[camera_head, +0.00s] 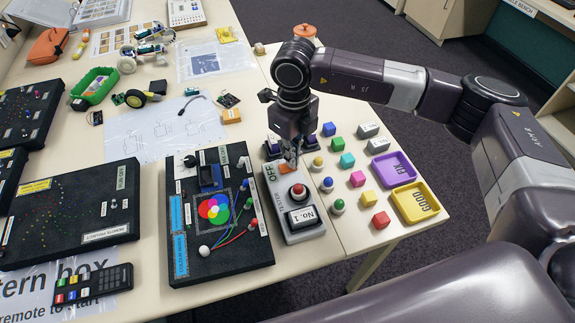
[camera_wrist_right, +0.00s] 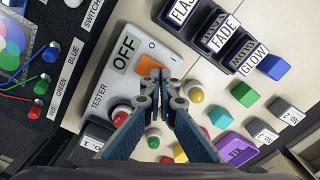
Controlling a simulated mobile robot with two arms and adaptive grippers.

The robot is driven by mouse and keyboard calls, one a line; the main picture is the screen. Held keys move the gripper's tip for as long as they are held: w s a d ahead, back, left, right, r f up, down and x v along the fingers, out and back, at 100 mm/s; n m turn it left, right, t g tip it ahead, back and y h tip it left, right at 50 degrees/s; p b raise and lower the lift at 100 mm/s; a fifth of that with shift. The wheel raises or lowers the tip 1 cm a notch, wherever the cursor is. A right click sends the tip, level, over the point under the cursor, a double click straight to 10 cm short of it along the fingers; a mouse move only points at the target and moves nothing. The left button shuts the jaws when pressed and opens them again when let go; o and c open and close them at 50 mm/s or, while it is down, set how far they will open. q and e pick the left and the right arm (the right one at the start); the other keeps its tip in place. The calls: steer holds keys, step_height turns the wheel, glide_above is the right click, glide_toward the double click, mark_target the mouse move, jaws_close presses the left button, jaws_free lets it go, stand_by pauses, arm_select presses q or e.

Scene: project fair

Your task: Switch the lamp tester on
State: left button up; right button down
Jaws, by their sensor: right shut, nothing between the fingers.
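The lamp tester is a light grey box (camera_head: 273,200) marked TESTER, right of the black colour board; it also shows in the right wrist view (camera_wrist_right: 103,92). It carries an OFF sign (camera_wrist_right: 126,50), an orange switch (camera_wrist_right: 149,64) between the marks O and I, and a red dome (camera_head: 298,191). A No. 1 plate (camera_head: 303,217) is at its near end. My right gripper (camera_head: 291,164) points down at the switch, shut and empty. In the right wrist view its fingertips (camera_wrist_right: 161,77) overlap the switch and partly hide it; I cannot tell if they touch. My left gripper is out of view.
Right of the tester are coloured blocks, small domed lamps, a purple FIX tray (camera_head: 408,168) and a yellow GOOD tray (camera_head: 402,208). FLASH, FADE and GLOW plates (camera_wrist_right: 221,32) stand close behind it. The black colour board (camera_head: 192,240) borders its left side.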

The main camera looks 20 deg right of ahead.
steer(key=shift+f, duration=0.2)
steer(key=shift+r, duration=0.1)
steer(key=shift+r+p, duration=0.5)
steer(key=shift+r, duration=0.55)
steer(key=shift+r+p, duration=0.95)
steer(key=shift+r, duration=1.5)
